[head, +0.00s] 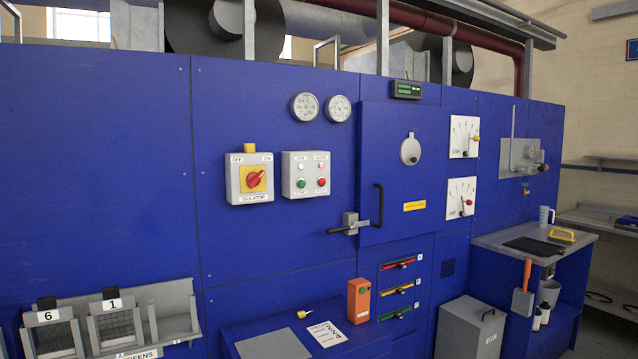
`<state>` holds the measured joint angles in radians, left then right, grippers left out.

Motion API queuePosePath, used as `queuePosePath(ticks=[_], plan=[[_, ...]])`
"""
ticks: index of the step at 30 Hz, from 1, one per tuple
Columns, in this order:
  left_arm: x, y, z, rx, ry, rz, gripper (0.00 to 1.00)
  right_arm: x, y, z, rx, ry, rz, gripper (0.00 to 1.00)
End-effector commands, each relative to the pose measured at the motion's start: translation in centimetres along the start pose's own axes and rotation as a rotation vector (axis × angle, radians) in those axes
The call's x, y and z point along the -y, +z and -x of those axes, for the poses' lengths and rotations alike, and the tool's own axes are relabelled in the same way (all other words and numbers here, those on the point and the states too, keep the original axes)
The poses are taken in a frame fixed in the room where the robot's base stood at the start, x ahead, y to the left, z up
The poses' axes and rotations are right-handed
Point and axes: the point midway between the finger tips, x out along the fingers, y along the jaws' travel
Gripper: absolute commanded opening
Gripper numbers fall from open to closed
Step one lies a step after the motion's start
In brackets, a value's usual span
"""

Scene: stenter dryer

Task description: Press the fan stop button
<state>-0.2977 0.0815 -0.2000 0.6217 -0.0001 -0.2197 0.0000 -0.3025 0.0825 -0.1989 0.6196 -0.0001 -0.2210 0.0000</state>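A light grey control box (306,175) is fixed to the blue machine front, left of centre. It has a pale lamp (301,168) and a red lamp or button (321,166) in its upper row. Its lower row has a green button (301,183) on the left and a red button (322,181) on the right. The small labels are too blurred to read surely, so I cannot be certain which is the fan stop button; the lower red one looks like a stop button. Neither of my grippers is in view.
Left of the box is an isolator (249,179) with a red rotary handle on yellow. Two round gauges (305,107) sit above. A door with a black handle (377,205) and projecting latch (350,224) is to the right. A low blue desk (235,327) juts out below.

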Motion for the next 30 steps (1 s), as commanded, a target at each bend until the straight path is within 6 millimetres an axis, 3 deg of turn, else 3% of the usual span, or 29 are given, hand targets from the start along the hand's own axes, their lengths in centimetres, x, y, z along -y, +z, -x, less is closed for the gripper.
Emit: queuePosePath(ticks=[12,17,30], plan=[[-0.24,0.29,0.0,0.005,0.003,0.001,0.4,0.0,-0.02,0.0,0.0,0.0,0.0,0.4],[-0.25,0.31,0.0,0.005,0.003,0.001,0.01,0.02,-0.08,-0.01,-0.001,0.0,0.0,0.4],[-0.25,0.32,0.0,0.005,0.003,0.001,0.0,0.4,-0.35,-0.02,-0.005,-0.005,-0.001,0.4]])
